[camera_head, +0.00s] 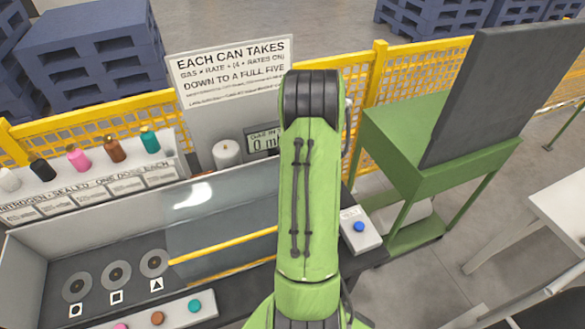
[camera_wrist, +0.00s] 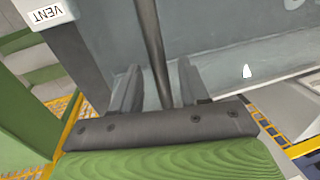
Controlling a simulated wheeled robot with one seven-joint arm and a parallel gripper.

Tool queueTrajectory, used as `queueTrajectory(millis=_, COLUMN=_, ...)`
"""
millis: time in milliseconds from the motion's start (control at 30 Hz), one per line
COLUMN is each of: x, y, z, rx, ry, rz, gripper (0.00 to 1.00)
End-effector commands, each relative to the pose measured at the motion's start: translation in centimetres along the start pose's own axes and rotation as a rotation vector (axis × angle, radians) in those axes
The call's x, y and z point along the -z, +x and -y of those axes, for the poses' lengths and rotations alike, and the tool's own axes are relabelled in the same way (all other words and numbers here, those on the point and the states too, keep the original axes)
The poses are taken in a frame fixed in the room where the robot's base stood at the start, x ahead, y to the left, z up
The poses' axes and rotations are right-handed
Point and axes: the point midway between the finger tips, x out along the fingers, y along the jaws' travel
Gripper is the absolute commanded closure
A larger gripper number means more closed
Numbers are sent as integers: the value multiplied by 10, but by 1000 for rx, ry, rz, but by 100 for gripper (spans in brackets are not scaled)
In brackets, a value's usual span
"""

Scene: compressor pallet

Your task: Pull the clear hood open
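The clear hood (camera_head: 225,213) shows in the head view as a see-through panel over the right part of the grey bench, with a yellow bar (camera_head: 222,245) along it. My green arm stands in front of its right end and hides my gripper there. In the wrist view my gripper (camera_wrist: 156,88) has its two fingers apart. A dark rod (camera_wrist: 150,40) runs between the fingers, with gaps seen on both sides. I cannot tell whether the rod belongs to the hood.
A white box with a blue button (camera_head: 360,227) sits right of my arm; a VENT label (camera_wrist: 47,14) shows in the wrist view. Several coloured canisters (camera_head: 78,157) line the back left. A green stand (camera_head: 430,160) and yellow fence (camera_head: 410,75) are at the right.

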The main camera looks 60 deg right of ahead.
Motion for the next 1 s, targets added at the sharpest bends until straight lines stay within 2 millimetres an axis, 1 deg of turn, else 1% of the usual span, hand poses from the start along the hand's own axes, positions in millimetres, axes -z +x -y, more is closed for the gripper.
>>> queueTrajectory(millis=200, x=0, y=0, z=0, rx=1, ry=0, rz=1, gripper=56)
queueTrajectory(millis=267, x=0, y=-3, z=0, rx=0, ry=0, rz=0, gripper=56)
queueTrajectory(millis=367, x=0, y=-17, z=0, rx=-1, ry=1, rz=-3, gripper=56)
queueTrajectory(millis=600, x=0, y=-83, z=-1, rx=-2, ry=1, rz=-4, gripper=56)
queueTrajectory(millis=700, x=0, y=-104, z=0, rx=-1, ry=1, rz=-2, gripper=56)
queueTrajectory(millis=833, x=0, y=-119, z=0, rx=0, ry=0, rz=-1, gripper=56)
queueTrajectory(millis=1000, x=0, y=-121, z=0, rx=0, ry=0, rz=1, gripper=56)
